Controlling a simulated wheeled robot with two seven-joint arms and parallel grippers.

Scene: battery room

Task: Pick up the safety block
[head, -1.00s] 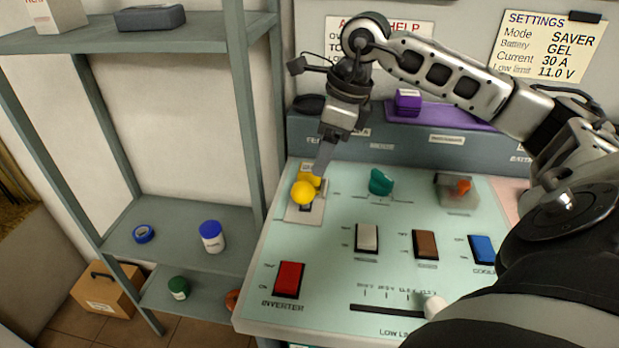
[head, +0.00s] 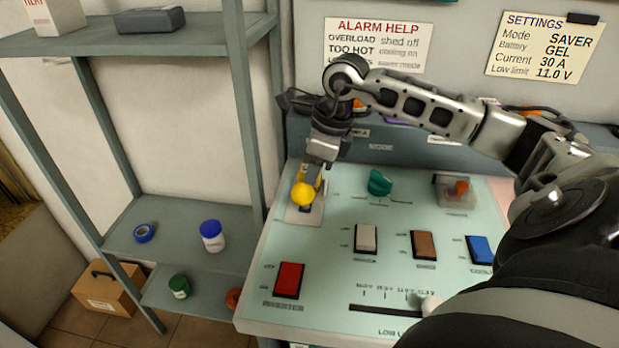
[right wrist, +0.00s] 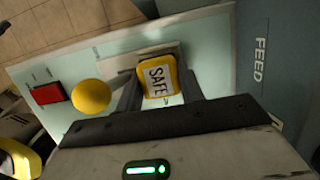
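The safety block is a yellow block marked SAFE (right wrist: 158,83) on the light plate of the sloped panel. In the head view only a little of its yellow (head: 319,184) shows, behind a yellow ball knob (head: 302,194) and under my gripper. The knob also shows in the right wrist view (right wrist: 91,95), left of the block. My right gripper (head: 313,176) points down over the block. In the right wrist view its fingers (right wrist: 160,88) stand on either side of the block, with a narrow gap at the right finger. My left gripper is out of view.
The pale green panel (head: 330,268) carries a red switch (head: 289,280), white, brown and blue switches, a teal knob (head: 380,182) and an orange part under a clear cover (head: 457,190). A grey shelf unit (head: 180,240) stands close on the left.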

